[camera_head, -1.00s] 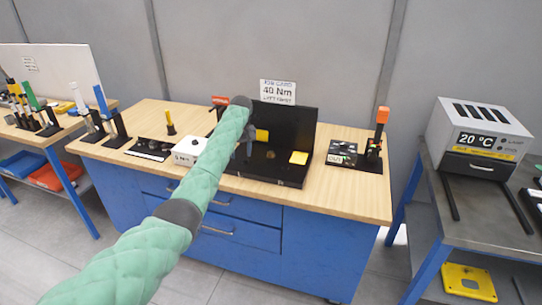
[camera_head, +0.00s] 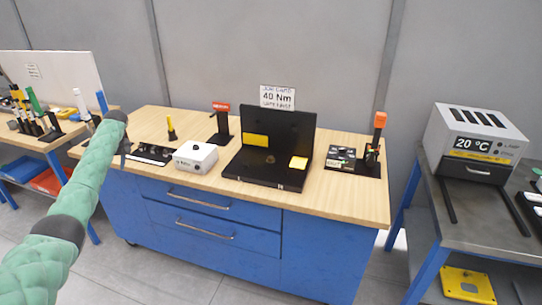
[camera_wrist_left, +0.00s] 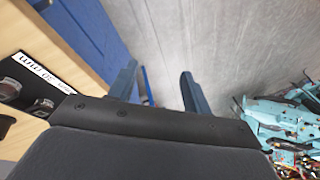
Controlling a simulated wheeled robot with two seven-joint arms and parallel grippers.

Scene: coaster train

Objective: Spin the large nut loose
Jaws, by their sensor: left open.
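I cannot pick out the large nut for certain. Round metallic pieces (camera_wrist_left: 42,106) sit on a black labelled board (camera_wrist_left: 62,87) at the left of the left wrist view. A black tray (camera_head: 150,153) with small dark pieces lies at the left of the workbench in the head view. A small brownish round piece (camera_head: 270,159) sits on the black stand (camera_head: 262,178).
The wooden workbench (camera_head: 345,205) also carries a white box (camera_head: 195,157), a red-topped tool stand (camera_head: 221,125) and an orange-topped post (camera_head: 380,122). A 40 Nm card (camera_head: 277,98) stands behind. Other benches flank it, with tools left and a 20 °C unit (camera_head: 478,142) right. The front strip is clear.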

